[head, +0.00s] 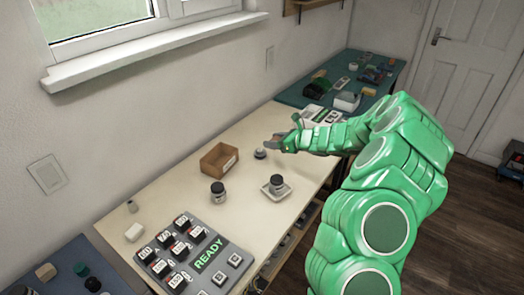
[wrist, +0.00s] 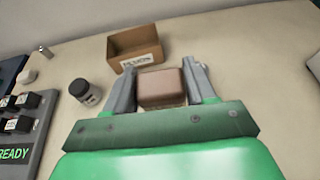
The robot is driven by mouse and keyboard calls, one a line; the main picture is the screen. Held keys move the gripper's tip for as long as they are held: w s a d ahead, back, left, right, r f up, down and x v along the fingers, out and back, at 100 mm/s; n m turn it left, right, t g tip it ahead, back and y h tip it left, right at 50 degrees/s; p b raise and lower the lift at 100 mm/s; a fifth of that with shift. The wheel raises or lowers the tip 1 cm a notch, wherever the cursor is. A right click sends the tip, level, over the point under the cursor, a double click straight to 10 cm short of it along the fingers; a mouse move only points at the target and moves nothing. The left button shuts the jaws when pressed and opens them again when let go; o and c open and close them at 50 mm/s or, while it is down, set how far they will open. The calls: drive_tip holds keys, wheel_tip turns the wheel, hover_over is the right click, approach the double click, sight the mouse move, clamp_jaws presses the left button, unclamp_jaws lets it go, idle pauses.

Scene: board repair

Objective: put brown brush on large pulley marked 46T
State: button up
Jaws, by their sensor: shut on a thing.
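My gripper (head: 276,142) is above the far part of the pale bench in the head view. In the wrist view my gripper (wrist: 160,70) has its two grey fingers on either side of a brown block-shaped thing, the brown brush (wrist: 161,88), and is shut on it. Its bristles cannot be made out. In the head view the brush is too small to tell apart from the fingers. A small grey round thing (head: 260,153) stands on the bench just below the fingertips. I cannot make out a 46T mark or tell which thing is the large pulley.
An open brown box (head: 219,160) with a label stands left of my gripper; it also shows in the wrist view (wrist: 134,48). A READY panel (head: 210,252) fills the near end.

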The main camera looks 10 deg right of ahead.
drive_tip(key=a, duration=0.4)
hover_over(259, 149)
drive_tip(key=shift+s+f, duration=0.15)
drive_tip(key=shift+f, duration=6.05)
drive_tip(key=shift+f, duration=0.1)
drive_tip(key=o, duration=1)
drive_tip(key=shift+o, duration=0.2)
